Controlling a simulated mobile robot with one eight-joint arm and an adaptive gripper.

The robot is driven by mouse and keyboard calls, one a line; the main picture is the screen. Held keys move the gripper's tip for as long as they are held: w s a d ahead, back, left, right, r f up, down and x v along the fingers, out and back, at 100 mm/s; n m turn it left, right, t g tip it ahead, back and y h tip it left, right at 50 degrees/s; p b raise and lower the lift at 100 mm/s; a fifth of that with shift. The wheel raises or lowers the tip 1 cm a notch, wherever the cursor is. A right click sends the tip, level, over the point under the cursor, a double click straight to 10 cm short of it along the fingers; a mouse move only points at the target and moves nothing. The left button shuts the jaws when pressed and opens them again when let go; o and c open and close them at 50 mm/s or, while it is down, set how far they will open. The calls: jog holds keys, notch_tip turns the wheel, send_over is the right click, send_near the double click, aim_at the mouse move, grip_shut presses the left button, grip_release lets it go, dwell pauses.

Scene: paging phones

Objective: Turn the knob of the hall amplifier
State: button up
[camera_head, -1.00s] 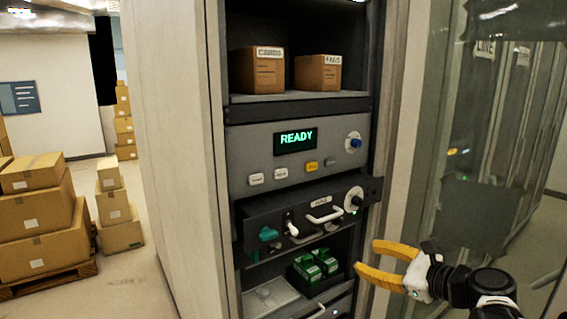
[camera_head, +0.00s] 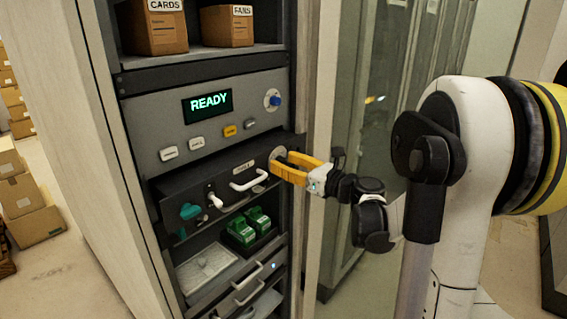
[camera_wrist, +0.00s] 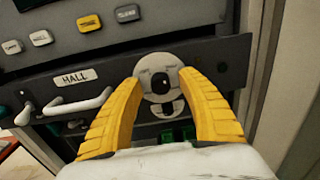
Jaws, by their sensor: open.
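The hall amplifier (camera_head: 180,192) is a dark drawer-like unit in the rack, its front labelled HALL in the wrist view (camera_wrist: 75,76), with a white handle. Its knob (camera_wrist: 160,83) is a dark round piece on a pale round plate at the unit's right end. My gripper (camera_wrist: 160,75) has yellow fingers, open, one on each side of the knob in the wrist view. In the head view my gripper (camera_head: 277,166) is at the unit's right end and mostly hides the knob. I cannot tell whether the fingers touch it.
Above is a grey panel (camera_head: 165,125) with a READY display, several buttons and a blue knob (camera_head: 275,101). Boxes (camera_head: 227,26) stand on the top shelf. Green items (camera_head: 258,220) and a pale tray (camera_head: 205,268) sit below. A glass-fronted cabinet is at right.

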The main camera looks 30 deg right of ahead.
jog(key=shift+w, duration=0.15)
grip_shut()
